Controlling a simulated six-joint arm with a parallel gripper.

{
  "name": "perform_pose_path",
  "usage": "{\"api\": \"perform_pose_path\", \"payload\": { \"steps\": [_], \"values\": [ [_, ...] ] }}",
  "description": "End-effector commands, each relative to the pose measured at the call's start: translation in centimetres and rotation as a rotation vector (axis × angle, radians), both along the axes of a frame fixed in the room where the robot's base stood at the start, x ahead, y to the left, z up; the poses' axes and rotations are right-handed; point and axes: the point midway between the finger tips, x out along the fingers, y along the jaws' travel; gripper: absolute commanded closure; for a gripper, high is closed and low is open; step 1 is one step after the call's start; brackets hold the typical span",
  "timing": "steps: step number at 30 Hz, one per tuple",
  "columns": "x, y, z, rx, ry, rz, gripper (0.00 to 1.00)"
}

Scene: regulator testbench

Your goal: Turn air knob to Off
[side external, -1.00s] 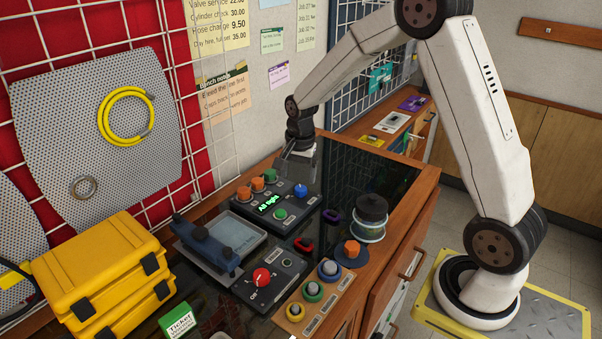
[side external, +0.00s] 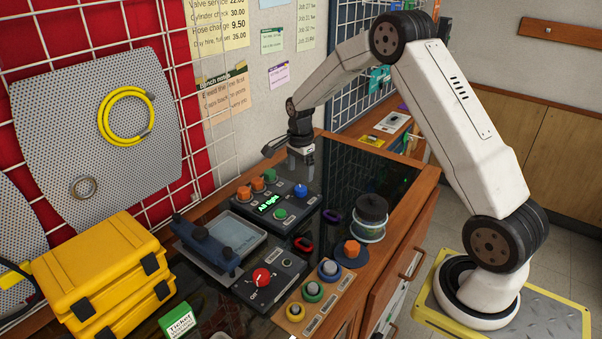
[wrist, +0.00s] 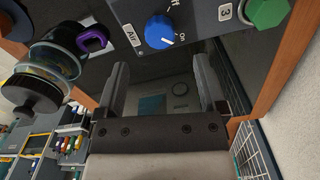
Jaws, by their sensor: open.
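The blue air knob (wrist: 160,32) sits on a dark panel (wrist: 205,45) at the top of the wrist view. An "Air" label is at its left, "Off" above right, and "On" at lower right. Its white mark appears to face the "On" side. The knob also shows in the side view (side external: 300,191), at the panel's far right corner. My gripper (wrist: 164,88) is open and empty, with its fingers apart below the knob in the wrist view. In the side view my gripper (side external: 300,160) is beyond the knob, apart from it.
Orange knobs (side external: 257,184) and a green knob (side external: 280,215) share the panel. A dark-lidded jar (side external: 371,217) stands to its right. A panel with a red knob (side external: 261,277) is nearer.

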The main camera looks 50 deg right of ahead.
Motion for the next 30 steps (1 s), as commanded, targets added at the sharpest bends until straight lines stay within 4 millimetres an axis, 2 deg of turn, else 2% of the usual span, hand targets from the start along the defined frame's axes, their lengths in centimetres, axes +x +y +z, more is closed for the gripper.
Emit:
{"api": "perform_pose_path", "payload": {
  "steps": [12, 18, 26, 30],
  "values": [
    [0.0, 0.0, -4.9, 0.001, 0.001, 0.001, 0.10],
    [0.0, 0.0, -5.8, 0.001, -0.001, 0.001, 0.10],
    [0.0, 0.0, -5.9, 0.001, -0.001, 0.002, 0.10],
    [0.0, 0.0, -5.9, 0.001, -0.001, 0.002, 0.54]
  ]
}}
